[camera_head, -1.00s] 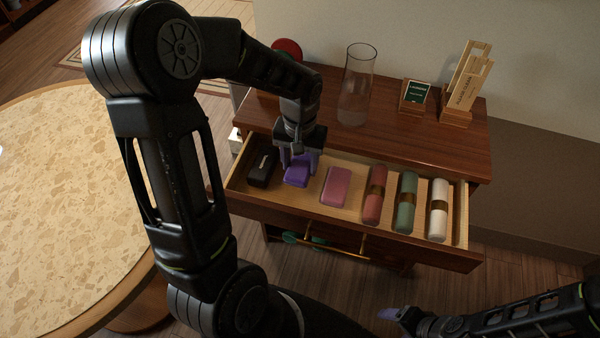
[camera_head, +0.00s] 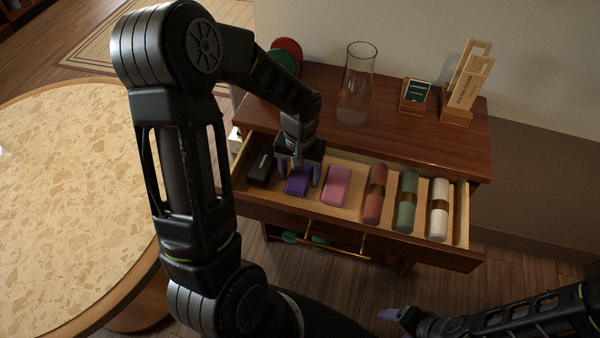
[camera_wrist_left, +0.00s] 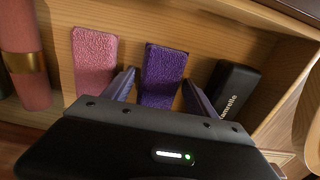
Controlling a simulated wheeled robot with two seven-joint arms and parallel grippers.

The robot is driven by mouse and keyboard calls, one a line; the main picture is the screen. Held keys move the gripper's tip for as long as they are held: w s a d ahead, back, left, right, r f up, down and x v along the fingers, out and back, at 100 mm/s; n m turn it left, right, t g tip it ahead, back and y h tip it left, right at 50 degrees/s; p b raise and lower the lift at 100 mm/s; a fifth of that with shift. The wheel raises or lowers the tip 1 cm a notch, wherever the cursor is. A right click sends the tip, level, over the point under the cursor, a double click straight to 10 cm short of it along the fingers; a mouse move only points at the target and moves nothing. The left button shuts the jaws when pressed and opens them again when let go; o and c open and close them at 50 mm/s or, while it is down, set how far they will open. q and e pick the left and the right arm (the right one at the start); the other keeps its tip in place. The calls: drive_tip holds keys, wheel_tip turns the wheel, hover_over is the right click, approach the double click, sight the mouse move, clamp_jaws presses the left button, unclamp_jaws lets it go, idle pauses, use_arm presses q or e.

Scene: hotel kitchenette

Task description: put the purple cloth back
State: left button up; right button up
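The purple cloth (camera_head: 297,186) lies folded in the open drawer (camera_head: 350,222), between a black case and a pink cloth. It also shows in the left wrist view (camera_wrist_left: 162,75), lying flat on the drawer floor. My left gripper (camera_head: 298,178) is over the purple cloth, pointing down. In the left wrist view my left gripper's fingers (camera_wrist_left: 157,88) are spread, one on each side of the cloth, with gaps between. My right gripper (camera_head: 390,314) is low at the bottom right, away from the drawer; its fingertips are too small to read.
In the drawer are a black case (camera_head: 261,168), a pink cloth (camera_head: 337,187), and rolled red (camera_head: 375,194), green (camera_head: 406,203) and white (camera_head: 438,210) cloths. A glass vase (camera_head: 356,85) and a wooden sign holder (camera_head: 466,85) stand on the cabinet top (camera_head: 420,140).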

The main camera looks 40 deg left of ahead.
sight(300, 176)
use_arm(q)
drive_tip(key=shift+o, duration=0.5)
drive_tip(key=shift+r, duration=0.1)
drive_tip(key=shift+w+r, duration=0.1)
drive_tip(key=shift+r, duration=0.4)
wheel_tip(300, 176, up, 11)
drive_tip(key=shift+p, duration=0.3)
drive_tip(key=shift+r, duration=0.1)
drive_tip(key=shift+c, duration=0.4)
idle(0.5)
